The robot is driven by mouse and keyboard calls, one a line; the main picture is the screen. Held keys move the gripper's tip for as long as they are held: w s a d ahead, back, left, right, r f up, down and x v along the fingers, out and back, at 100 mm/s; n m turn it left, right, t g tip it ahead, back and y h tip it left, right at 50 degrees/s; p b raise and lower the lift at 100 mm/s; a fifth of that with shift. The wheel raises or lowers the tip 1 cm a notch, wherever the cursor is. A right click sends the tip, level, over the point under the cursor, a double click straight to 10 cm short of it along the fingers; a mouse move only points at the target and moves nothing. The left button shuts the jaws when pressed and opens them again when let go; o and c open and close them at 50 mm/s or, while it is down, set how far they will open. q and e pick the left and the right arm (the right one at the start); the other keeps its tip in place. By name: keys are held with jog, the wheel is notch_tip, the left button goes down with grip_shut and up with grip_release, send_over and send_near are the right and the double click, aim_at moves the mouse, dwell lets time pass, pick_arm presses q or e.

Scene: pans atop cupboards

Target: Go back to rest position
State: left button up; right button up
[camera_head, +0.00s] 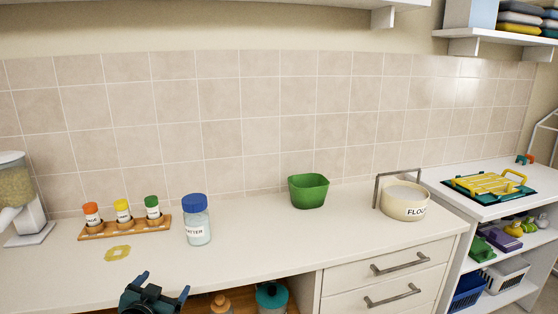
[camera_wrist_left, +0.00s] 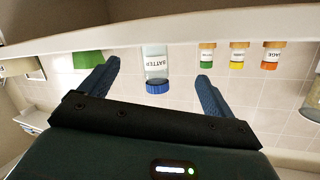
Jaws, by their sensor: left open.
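My left gripper (camera_head: 163,283) is at the bottom of the head view, low in front of the counter's front edge. Its two blue fingers are apart with nothing between them. In the left wrist view the same gripper (camera_wrist_left: 159,82) shows open and upside down relative to the room. A blue-lidded batter jar (camera_head: 197,222) stands upright on the counter, beyond the fingers and apart from them. It appears inverted between the fingers in the left wrist view (camera_wrist_left: 156,65). My right gripper is not seen in either view.
The white counter (camera_head: 262,242) holds a wooden rack (camera_head: 128,229) with three spice jars, a yellow flat piece (camera_head: 117,253), a green bowl (camera_head: 308,191) and a flour pot (camera_head: 405,201). A dispenser (camera_head: 20,195) stands left. Below are drawers (camera_head: 385,268) and an open compartment with jars.

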pick_arm(q)
jog(key=s+d+f+g+h, duration=0.1)
jog(key=s+d+f, duration=0.3)
jog(key=s, duration=0.6)
jog(key=s+d+f+g+h, duration=0.1)
jog(key=s+d+f, duration=0.3)
jog(key=s, duration=0.6)
jog(key=s+d+f+g+h, duration=0.1)
jog(key=s+d+f, duration=0.3)
jog(key=s, duration=0.6)
jog(key=shift+s+d+f+n+g, duration=0.2)
jog(key=shift+d+f+n+g, duration=0.15)
jog(key=shift+d+g, duration=0.45)
jog(key=shift+c, duration=0.2)
